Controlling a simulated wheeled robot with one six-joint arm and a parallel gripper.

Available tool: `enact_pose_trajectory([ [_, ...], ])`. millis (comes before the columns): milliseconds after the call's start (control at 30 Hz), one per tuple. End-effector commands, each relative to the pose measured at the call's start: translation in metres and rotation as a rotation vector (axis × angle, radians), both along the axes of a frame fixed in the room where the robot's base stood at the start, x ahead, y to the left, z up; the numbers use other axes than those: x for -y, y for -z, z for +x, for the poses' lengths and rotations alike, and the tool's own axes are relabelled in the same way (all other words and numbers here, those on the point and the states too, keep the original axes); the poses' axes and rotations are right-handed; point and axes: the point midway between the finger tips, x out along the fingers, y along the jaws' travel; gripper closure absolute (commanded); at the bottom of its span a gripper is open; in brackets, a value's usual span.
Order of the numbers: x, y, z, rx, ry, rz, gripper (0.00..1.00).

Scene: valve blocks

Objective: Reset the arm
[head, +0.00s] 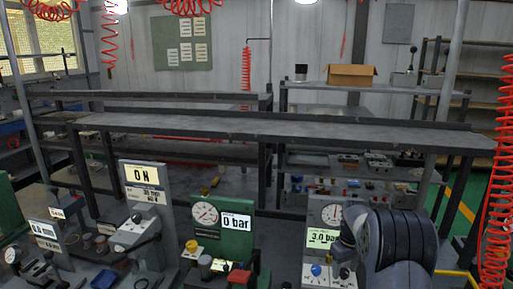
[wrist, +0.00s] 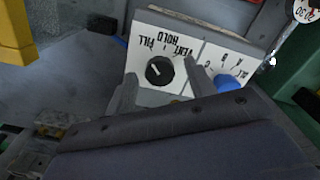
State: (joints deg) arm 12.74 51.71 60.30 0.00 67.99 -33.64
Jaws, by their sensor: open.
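In the wrist view my gripper (wrist: 160,82) is open. Its two fingers show on either side of a black round knob (wrist: 159,70) with a white pointer line. I cannot tell how close they are to it. The knob sits on a white panel (wrist: 145,42) marked FILL, HOLD and VENT, seen upside down. A blue knob (wrist: 228,83) is on the panel to its right.
The grey block beside my arm has a gauge (head: 331,214) and a display (head: 321,238) reading 3.0 bar. A green block (head: 237,206) reads 0 bar, and a grey block (head: 142,176) reads ON. A long bench (head: 270,127) stands behind. A red coiled hose (head: 497,190) hangs at right.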

Motion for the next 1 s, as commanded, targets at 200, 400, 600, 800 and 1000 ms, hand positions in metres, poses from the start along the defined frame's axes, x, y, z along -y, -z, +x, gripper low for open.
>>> enact_pose_trajectory([
  [200, 0.000, -0.005, 0.001, 0.002, -0.005, 0.000, 0.48],
  [400, 0.000, -0.031, 0.001, 0.005, -0.012, -0.001, 0.48],
  [600, 0.000, -0.071, 0.001, 0.005, -0.012, -0.001, 0.48],
  [800, 0.000, -0.112, 0.001, 0.005, -0.012, -0.001, 0.48],
  [1000, 0.000, -0.066, -0.001, -0.006, -0.012, 0.001, 0.48],
])
